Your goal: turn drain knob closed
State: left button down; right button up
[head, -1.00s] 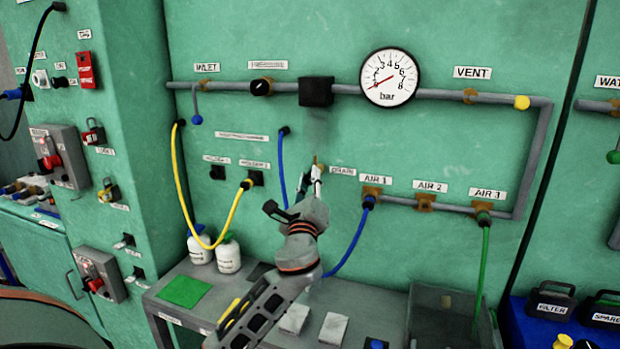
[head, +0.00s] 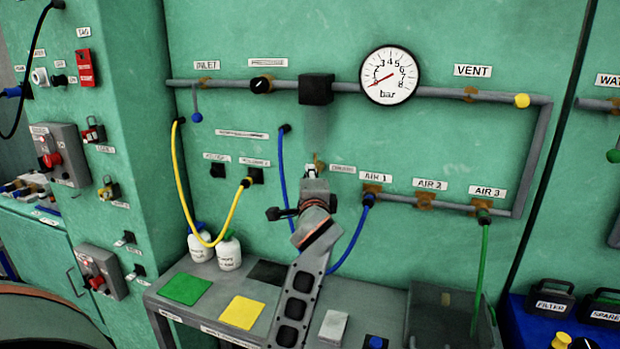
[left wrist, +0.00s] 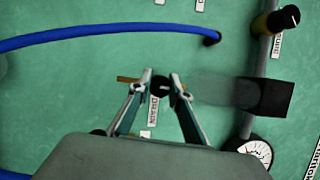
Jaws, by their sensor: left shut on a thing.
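The drain knob is a small black round knob (left wrist: 160,87) with a brass-coloured piece behind it, on the green wall. In the head view only a bit of the brass fitting (head: 319,159) shows above my fingers; the rest is hidden. The drain label (head: 342,169) is just right of it. My left gripper (head: 312,172) reaches up to the wall there. In the left wrist view its two fingers (left wrist: 161,80) stand on either side of the knob, shut on it. My right gripper is not in view.
A blue hose (head: 352,240) hangs from AIR 1 close to my arm's right. A black box (head: 316,89) and the pressure gauge (head: 390,76) sit on the pipe above. A grey bench (head: 380,300) stands below.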

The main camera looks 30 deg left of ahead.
pick_arm(q)
jog(key=shift+n, duration=0.5)
jog(key=c, duration=1.8)
grip_release()
jog(key=shift+c, duration=0.2)
